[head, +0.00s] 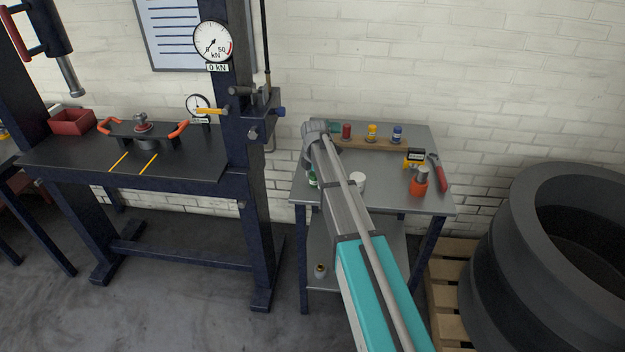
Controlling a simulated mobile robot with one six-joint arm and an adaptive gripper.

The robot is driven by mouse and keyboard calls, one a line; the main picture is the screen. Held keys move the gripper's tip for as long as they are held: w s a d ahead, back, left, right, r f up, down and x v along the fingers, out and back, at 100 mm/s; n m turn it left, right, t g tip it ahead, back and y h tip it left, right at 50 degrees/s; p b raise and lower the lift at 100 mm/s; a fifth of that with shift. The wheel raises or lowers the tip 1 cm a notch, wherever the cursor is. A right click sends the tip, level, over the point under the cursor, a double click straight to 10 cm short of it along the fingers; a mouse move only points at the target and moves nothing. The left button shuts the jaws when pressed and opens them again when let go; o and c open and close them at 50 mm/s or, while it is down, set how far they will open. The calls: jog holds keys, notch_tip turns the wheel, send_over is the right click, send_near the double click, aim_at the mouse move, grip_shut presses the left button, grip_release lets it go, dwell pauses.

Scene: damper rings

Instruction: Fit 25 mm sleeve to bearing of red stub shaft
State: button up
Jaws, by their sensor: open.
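On the press bed (60,160) at left stands a dark fixture with orange handles (183,128). A grey-topped part with a red band (143,127) sits at its middle; I cannot tell whether this is the red stub shaft. On the side table, a wooden rack (382,146) carries a red piece (346,131), a yellow piece (371,132), a blue piece (397,134) and a green piece (334,127). Sizes cannot be read, so I cannot tell which is the 25 mm sleeve. My arm reaches over the table's left side; my gripper's fingers do not show.
The side table (425,205) also holds a white cup-like item (357,183), an orange container (419,183), a yellow-black device (414,157) and a red-handled tool (437,172). The press column (240,120) stands left of my arm. Large black rings (505,250) rest at right.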

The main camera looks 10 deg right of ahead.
grip_shut()
dwell(0.5)
jog(key=shift+r, duration=0.2)
notch_tip(320, 180, up, 2)
jog(key=p, duration=0.2)
jog(key=shift+r+p, duration=0.1)
jog(key=shift+p, duration=0.2)
jog(key=s+a+r+p, duration=0.2)
jog(key=s+r+p, duration=0.8)
jog(key=s, duration=0.3)
jog(key=shift+s+a+r, duration=0.2)
jog(key=shift+s+a, duration=0.1)
jog(key=shift+s, duration=0.1)
jog(key=shift+a, duration=0.1)
dwell(0.5)
